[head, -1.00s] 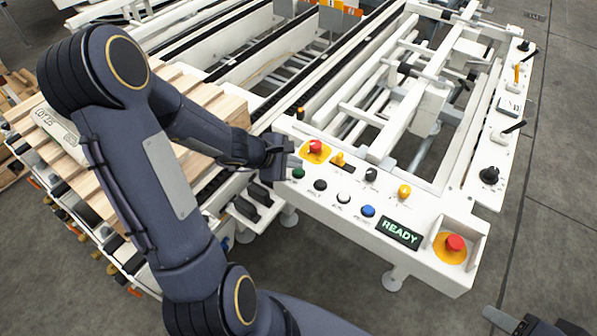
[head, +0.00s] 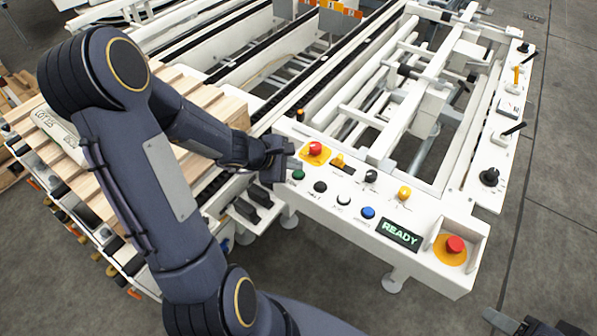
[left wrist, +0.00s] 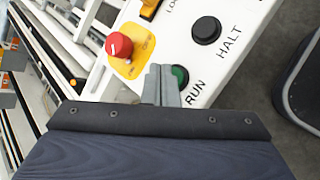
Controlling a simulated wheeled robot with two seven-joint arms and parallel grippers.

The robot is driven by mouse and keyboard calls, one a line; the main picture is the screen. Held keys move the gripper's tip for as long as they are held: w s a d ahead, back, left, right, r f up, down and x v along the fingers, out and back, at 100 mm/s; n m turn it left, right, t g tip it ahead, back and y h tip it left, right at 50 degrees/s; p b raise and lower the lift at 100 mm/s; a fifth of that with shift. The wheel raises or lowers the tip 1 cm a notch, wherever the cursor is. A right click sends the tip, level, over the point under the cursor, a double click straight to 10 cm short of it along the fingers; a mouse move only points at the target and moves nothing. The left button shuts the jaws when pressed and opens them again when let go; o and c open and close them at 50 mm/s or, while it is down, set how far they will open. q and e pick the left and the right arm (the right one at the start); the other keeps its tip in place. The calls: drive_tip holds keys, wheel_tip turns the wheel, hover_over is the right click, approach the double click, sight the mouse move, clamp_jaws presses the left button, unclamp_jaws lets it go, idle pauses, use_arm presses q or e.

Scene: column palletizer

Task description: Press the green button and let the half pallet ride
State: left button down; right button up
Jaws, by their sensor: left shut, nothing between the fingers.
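The green button (head: 299,175) is at the left end of the white control panel (head: 325,205). It also shows in the left wrist view (left wrist: 180,76), beside the printed word RUN. My left gripper (head: 291,163) is shut and empty. Its fingertips (left wrist: 161,84) are right at the green button and overlap its left part in the wrist view; whether they touch it I cannot tell. A light wooden slatted load (head: 205,105), perhaps the half pallet, sits at the left, partly hidden behind my left arm. My right gripper (head: 535,325) is only partly in view at the lower right.
A red emergency knob (head: 315,149) on a yellow plate stands close to my left fingers. A black HALT button (head: 320,187), white and blue buttons and a lit READY display (head: 399,235) follow along the panel. Conveyor rails lie behind; grey floor is clear at right.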

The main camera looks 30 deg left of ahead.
use_arm(q)
drive_tip(key=shift+f, duration=0.1)
idle(0.7)
drive_tip(key=shift+f+b, duration=0.35)
drive_tip(key=shift+b, duration=0.25)
